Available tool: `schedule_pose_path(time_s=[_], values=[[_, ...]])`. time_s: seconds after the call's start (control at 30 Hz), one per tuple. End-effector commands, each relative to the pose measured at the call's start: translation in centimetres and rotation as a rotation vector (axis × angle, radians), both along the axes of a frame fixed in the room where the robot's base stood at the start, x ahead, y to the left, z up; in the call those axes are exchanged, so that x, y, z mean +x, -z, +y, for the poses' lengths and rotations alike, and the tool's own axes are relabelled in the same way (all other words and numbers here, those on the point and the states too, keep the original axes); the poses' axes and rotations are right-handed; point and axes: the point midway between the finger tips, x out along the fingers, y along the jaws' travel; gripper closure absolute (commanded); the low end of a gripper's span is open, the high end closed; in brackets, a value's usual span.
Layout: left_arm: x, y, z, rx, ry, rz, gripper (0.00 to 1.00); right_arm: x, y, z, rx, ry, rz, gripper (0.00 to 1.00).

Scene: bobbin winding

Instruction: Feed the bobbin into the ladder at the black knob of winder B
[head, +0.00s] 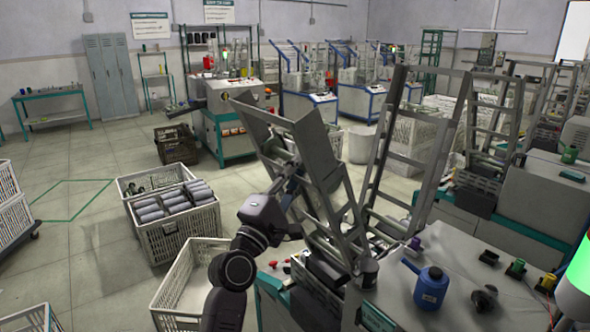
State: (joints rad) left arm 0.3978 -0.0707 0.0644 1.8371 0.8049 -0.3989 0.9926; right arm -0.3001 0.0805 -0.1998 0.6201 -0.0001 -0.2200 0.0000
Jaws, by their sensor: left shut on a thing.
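My left gripper (293,183) reaches in from the lower left to the side of the nearest tilted grey metal ladder (325,163). It is shut on a small grey thing (281,145), probably the bobbin, mostly hidden by the fingers and the ladder's side plate. I cannot tell whether this thing touches the ladder. Small black pieces, one of them a black knob-like piece (489,257), stand on the near winder's grey top (395,300). I cannot read any label naming winder B. My right gripper is not in view.
A blue bottle (430,287) and a yellow-topped piece (516,268) stand on the near top. A second ladder frame (372,185) rises close to the right. A white crate of grey bobbins (165,228) and another crate (168,290) stand on the floor at left.

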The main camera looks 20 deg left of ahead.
Motion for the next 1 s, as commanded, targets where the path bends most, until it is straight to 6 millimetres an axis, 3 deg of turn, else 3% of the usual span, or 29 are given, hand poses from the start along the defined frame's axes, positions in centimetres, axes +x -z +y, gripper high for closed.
schedule_pose_path(time_s=[0.47, 0.5, 0.67, 0.87, 1.0], values=[[0.09, 0.19, -0.09, 0.0, 0.0, -0.001, 1.0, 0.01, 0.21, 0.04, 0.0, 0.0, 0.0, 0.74], [0.09, 0.19, -0.1, 0.0, 0.0, -0.001, 0.84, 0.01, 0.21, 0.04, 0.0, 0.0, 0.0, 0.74], [0.08, 0.2, -0.09, 0.0, 0.0, -0.001, 0.67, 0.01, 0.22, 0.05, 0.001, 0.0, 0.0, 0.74], [0.09, 0.21, -0.09, 0.0, 0.0, -0.001, 0.65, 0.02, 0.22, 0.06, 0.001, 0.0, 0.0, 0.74], [0.09, 0.24, -0.09, 0.0, 0.0, 0.0, 0.53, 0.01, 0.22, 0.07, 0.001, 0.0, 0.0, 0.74]])
